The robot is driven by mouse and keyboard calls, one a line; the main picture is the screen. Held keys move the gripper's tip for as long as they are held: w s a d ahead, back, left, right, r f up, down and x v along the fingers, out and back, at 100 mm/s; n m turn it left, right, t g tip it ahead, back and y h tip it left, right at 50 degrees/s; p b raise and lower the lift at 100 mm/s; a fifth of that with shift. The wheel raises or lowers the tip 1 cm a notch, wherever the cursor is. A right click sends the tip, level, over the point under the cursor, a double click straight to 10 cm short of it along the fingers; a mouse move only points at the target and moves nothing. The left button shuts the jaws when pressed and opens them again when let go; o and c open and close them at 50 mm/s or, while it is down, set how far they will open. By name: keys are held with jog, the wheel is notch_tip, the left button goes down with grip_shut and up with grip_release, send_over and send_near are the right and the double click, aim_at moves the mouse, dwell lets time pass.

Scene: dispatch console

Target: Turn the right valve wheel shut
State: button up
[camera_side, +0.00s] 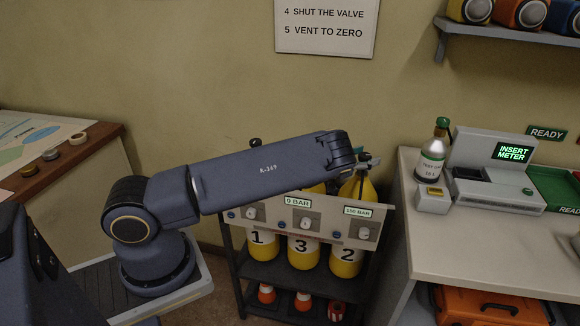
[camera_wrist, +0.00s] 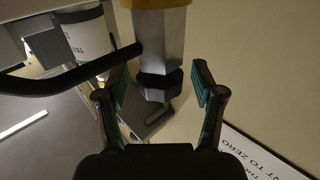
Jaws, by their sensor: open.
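The right yellow cylinder, marked 2 (camera_side: 345,262), stands in the rack under the end of my arm. My gripper (camera_side: 368,160) is at the top of this cylinder in the side view and hides most of its valve there. In the wrist view my gripper (camera_wrist: 160,82) is open, with one finger on each side of a dark faceted piece (camera_wrist: 158,86) at the end of a grey metal valve body (camera_wrist: 162,40). That piece looks like the valve's handwheel. Gaps show between it and both fingers, so neither appears to touch it.
A dark hose (camera_wrist: 60,82) curves close to the left finger in the wrist view. The gauge panel (camera_side: 333,231) crosses the cylinders; its right sign (camera_side: 358,211) reads 150 BAR. Right of the rack is a bench (camera_side: 480,245) with a bottle (camera_side: 432,163) and a meter dock (camera_side: 495,192).

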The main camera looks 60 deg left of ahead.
jog(key=c, duration=1.2)
jog(key=shift+o, duration=0.2)
jog(key=m+h, duration=0.1)
jog(key=h, duration=0.1)
jog(key=shift+a+m+h, duration=0.15)
jog(key=shift+m+h, duration=0.25)
jog(key=m+h, duration=0.1)
jog(key=h, duration=0.1)
jog(key=m+g+h, duration=0.1)
jog(key=m+h, duration=0.1)
jog(key=shift+d+g, duration=0.2)
jog(key=shift+g, duration=0.1)
jog(key=o, duration=1.2)
jog(key=shift+c, duration=0.2)
